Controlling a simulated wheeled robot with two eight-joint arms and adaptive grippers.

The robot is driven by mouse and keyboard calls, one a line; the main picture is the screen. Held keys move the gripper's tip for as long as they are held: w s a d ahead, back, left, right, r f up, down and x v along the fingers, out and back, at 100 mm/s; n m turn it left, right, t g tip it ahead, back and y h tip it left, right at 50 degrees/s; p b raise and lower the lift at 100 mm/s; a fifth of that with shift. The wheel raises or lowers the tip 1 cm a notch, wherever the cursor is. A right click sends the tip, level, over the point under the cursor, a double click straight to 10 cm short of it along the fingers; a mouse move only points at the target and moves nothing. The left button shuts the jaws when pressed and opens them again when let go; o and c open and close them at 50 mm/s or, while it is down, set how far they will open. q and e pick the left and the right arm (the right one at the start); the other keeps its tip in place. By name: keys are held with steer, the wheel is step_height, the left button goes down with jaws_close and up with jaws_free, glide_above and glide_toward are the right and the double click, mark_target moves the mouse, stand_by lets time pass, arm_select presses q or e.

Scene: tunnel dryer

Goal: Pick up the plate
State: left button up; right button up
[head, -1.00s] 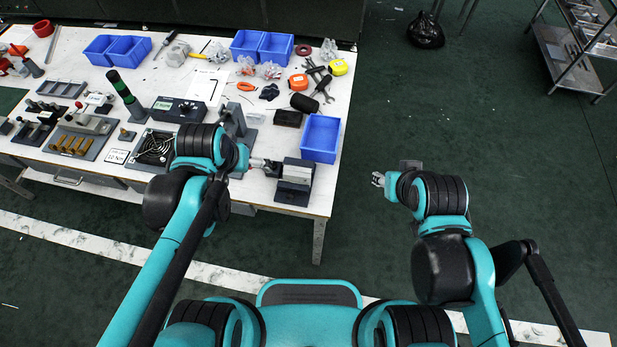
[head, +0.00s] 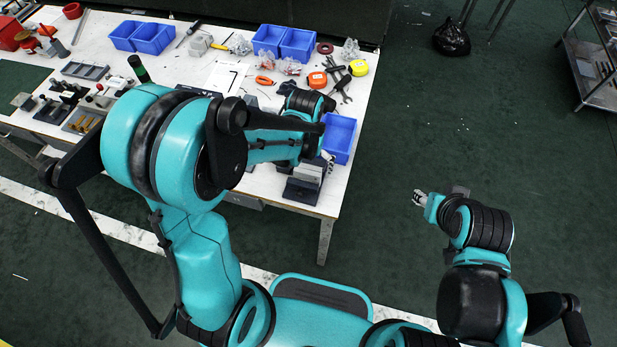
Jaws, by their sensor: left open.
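No plate can be told for certain in the head view. A grey and black block fixture (head: 304,182) stands at the table's front right corner; a thin plate on it cannot be made out. My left gripper (head: 328,160) is open, at the fixture's upper right side, just in front of a blue bin. Most of it is hidden behind my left arm, and I cannot tell if it touches the fixture. My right gripper (head: 418,198) is over the floor to the right of the table, well apart from everything; its jaws are too small to read.
The white table (head: 190,66) holds several blue bins, one (head: 340,138) close to my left gripper. An orange tape measure (head: 317,80), a yellow one (head: 358,68) and wrenches lie behind. A black bag (head: 451,38) and a metal rack (head: 590,60) stand on the otherwise clear floor.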

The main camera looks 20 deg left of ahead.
mark_target(307, 174)
arm_select(q)
steer(key=f+b, duration=0.1)
steer(key=f, duration=0.3)
steer(key=shift+w+f+b, duration=0.2)
steer(key=shift+b, duration=0.2)
steer(key=shift+r, duration=0.1)
steer(key=shift+c, duration=0.3)
steer(key=c, duration=1.4)
steer(key=shift+o, duration=0.2)
steer(key=shift+r, duration=0.15)
